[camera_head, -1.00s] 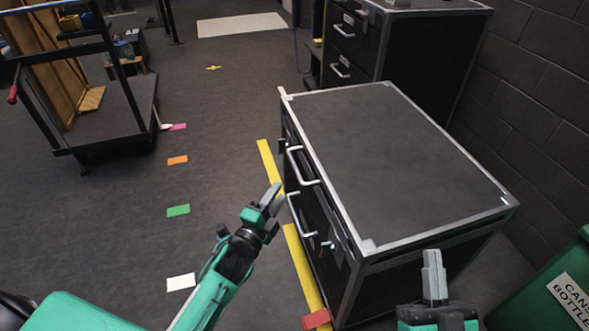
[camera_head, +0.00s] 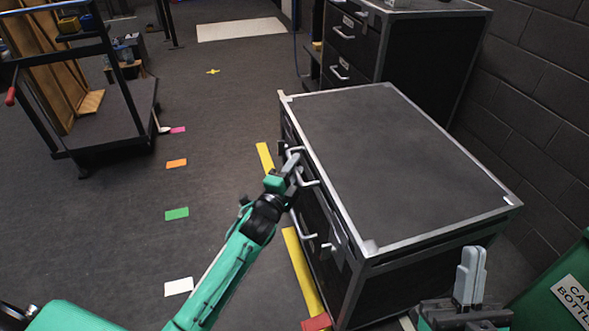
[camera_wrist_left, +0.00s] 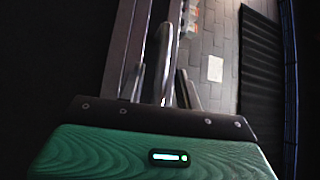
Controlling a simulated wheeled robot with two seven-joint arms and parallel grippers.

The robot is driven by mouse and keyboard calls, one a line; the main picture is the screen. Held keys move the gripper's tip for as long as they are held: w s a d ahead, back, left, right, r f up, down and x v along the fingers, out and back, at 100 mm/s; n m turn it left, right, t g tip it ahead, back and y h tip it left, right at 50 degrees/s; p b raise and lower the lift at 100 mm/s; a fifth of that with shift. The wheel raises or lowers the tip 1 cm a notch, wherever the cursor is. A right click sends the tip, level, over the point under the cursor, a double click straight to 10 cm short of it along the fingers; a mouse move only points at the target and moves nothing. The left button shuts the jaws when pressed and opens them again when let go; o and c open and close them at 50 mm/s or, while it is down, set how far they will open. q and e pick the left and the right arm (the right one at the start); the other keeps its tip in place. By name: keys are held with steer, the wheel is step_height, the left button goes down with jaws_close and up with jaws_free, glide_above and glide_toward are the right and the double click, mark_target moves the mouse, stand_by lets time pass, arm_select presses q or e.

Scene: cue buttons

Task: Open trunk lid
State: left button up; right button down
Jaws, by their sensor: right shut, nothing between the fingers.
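The trunk is a black case with silver edges, and its flat dark lid (camera_head: 400,160) is down. Two silver handles are on its left side, an upper handle (camera_head: 312,183) and a lower handle (camera_head: 303,230). My left gripper (camera_head: 292,163) is at the upper handle. In the left wrist view my left gripper (camera_wrist_left: 162,80) has its fingers apart, with a silver handle bar (camera_wrist_left: 166,45) running between them. Contact with the bar is unclear. My right gripper (camera_head: 471,265) is shut and empty, near the trunk's front right.
A black drawer cabinet (camera_head: 420,50) stands behind the trunk, close to a brick wall (camera_head: 545,110). A green bin (camera_head: 570,270) is at the lower right. A cart (camera_head: 115,115) is at the left. The floor (camera_head: 110,220) between has coloured markers and is otherwise clear.

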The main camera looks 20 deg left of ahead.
arm_select(q)
jaws_close()
